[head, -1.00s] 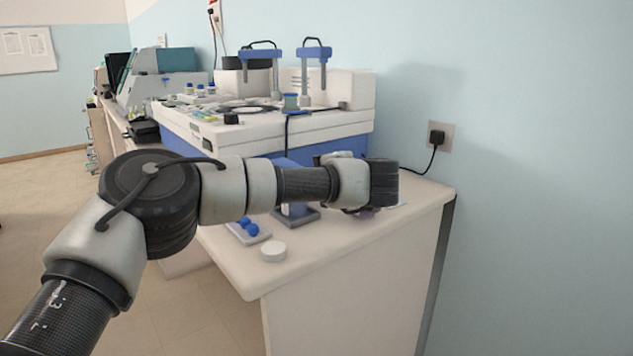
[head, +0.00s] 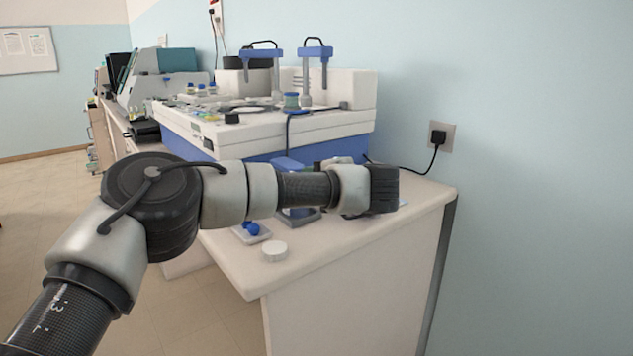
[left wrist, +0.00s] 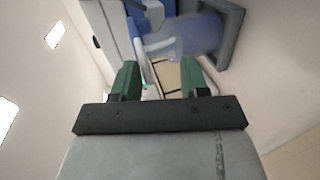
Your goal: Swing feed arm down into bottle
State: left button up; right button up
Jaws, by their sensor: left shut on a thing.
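My left gripper (left wrist: 160,80) shows two green fingertips in the left wrist view, with part of a pale, partly see-through thing between them. I take it to be the feed arm, but its outline is unclear. Beyond the fingers are a translucent blue column (left wrist: 195,36) and a grey square frame (left wrist: 236,32). In the head view my left arm reaches right across the counter end, and its wrist hides the fingertips. A blue stand (head: 287,163) on a grey base (head: 302,218) is partly hidden behind it. I cannot make out the bottle. My right gripper is not in view.
A blue and white staining machine (head: 260,130) stands behind my arm, with two blue-topped posts. A small tray with a blue item (head: 252,230) and a white round lid (head: 274,251) lie near the counter's front edge. The counter's right end (head: 420,205) is clear.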

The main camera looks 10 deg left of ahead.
pick_arm(q)
jog(key=shift+f, duration=0.3)
jog(key=shift+s+d, duration=0.1)
jog(key=shift+d, duration=0.1)
jog(key=v, duration=1)
jog(key=shift+r, duration=0.4)
jog(key=shift+s+d+f, duration=0.1)
jog(key=shift+s, duration=0.05)
